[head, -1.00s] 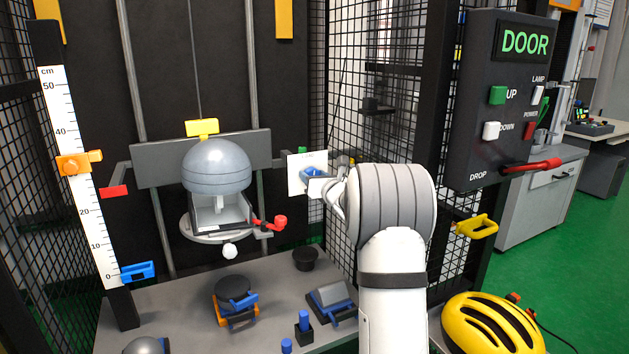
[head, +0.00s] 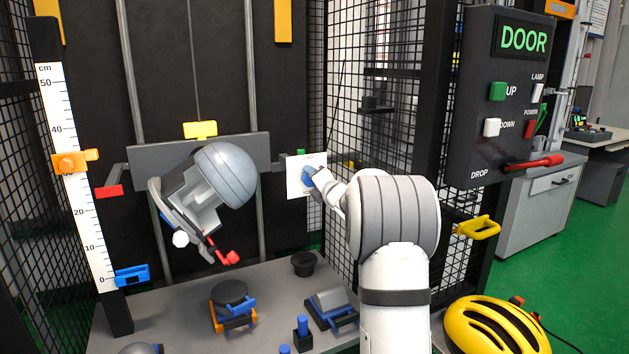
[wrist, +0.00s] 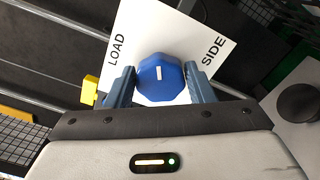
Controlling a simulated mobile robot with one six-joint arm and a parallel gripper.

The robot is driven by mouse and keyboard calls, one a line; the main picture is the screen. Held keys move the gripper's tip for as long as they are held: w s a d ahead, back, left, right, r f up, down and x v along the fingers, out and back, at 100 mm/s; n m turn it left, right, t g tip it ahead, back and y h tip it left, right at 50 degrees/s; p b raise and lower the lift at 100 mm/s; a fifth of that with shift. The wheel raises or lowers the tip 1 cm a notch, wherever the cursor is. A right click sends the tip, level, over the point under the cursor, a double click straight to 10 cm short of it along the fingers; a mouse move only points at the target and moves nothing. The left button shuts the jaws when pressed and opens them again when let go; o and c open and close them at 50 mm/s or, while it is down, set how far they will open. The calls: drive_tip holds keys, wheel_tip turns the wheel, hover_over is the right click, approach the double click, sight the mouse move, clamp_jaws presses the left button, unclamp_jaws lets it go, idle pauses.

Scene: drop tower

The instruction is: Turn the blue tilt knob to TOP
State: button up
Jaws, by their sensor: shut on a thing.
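The blue tilt knob (wrist: 162,90) sits on a white dial card (wrist: 208,25) and also shows in the head view (head: 308,176). My gripper (wrist: 159,72) has a finger on each side of the knob and is shut on it. In the wrist view, the card reads LOAD at left and SIDE at right of the knob. A short white mark is on the knob's face. I see no TOP label; part of the card is hidden. The grey headform (head: 226,172) on the carriage (head: 140,160) is tilted, its dome toward the upper right.
A dark control box (head: 480,110) reading DOOR, with a red drop lever (head: 535,163), stands right of my arm. A wire mesh wall (head: 395,110) is behind the arm. Several parts lie on the grey base plate (head: 270,280). A yellow helmet (head: 492,325) is at front right.

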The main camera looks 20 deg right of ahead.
drive_tip(key=shift+a+f+m+p, duration=0.15)
drive_tip(key=shift+m+p, duration=1.45)
drive_tip(key=shift+m, duration=2.35)
drive_tip(key=shift+d+f+m+p, duration=0.1)
drive_tip(key=shift+m+p, duration=1.55)
drive_tip(key=shift+m, duration=2.35)
drive_tip(key=shift+a+f+m+p, duration=0.15)
drive_tip(key=shift+m+p, duration=1.45)
drive_tip(key=shift+m, duration=2.35)
drive_tip(key=o, duration=1)
drive_tip(key=shift+c, duration=0.2)
drive_tip(key=shift+s, duration=0.1)
drive_tip(key=s, duration=0.7)
drive_tip(key=shift+s+d, duration=0.15)
drive_tip(key=shift+s, duration=0.2)
